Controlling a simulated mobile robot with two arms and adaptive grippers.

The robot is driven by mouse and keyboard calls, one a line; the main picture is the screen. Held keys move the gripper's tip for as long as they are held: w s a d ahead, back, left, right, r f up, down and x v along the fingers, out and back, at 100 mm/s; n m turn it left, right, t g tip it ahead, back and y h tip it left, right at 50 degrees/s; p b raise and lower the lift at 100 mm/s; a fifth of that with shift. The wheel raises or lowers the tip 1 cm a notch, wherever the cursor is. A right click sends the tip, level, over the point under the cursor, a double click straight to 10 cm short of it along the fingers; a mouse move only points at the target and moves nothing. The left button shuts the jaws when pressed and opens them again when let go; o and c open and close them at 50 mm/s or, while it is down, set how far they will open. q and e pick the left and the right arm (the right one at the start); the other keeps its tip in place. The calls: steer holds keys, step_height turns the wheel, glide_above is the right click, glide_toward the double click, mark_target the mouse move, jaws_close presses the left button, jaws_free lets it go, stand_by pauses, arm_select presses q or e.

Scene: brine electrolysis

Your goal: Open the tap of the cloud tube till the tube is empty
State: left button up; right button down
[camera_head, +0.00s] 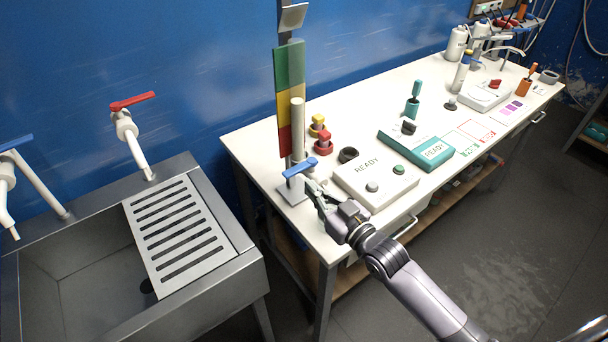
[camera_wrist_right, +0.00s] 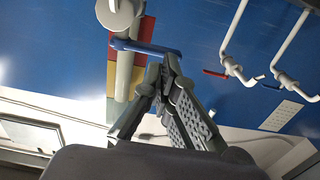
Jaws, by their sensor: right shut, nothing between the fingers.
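The cloud tube (camera_head: 297,130) stands upright at the near left corner of the table, in front of a green, yellow and red scale (camera_head: 290,75). Its blue tap handle (camera_head: 299,167) sits at the tube's lower end, above a metal base plate (camera_head: 291,193). My right gripper (camera_head: 314,187) is shut and empty, with its fingertips just beside and below the blue handle. In the right wrist view the blue handle (camera_wrist_right: 146,47) lies across the tube (camera_wrist_right: 124,75), and the shut fingertips (camera_wrist_right: 160,70) are close to it; contact cannot be told. My left gripper is not in view.
A white box marked READY (camera_head: 375,182) stands right of the tube, close to my right arm. A teal box (camera_head: 416,148), a black ring (camera_head: 348,155) and red (camera_head: 323,142) and yellow (camera_head: 318,126) knobs are nearby. A metal sink (camera_head: 225,262) lies left of the table.

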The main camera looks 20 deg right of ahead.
mark_target(297, 174)
steer(key=x, duration=0.2)
steer(key=shift+w+a+r+p, duration=0.1)
steer(key=shift+w+r+p, duration=0.05)
steer(key=shift+w+p, duration=0.25)
steer(key=shift+w+a, duration=0.25)
steer(key=shift+w, duration=0.35)
steer(key=shift+w+f, duration=0.15)
steer(key=shift+f, duration=0.05)
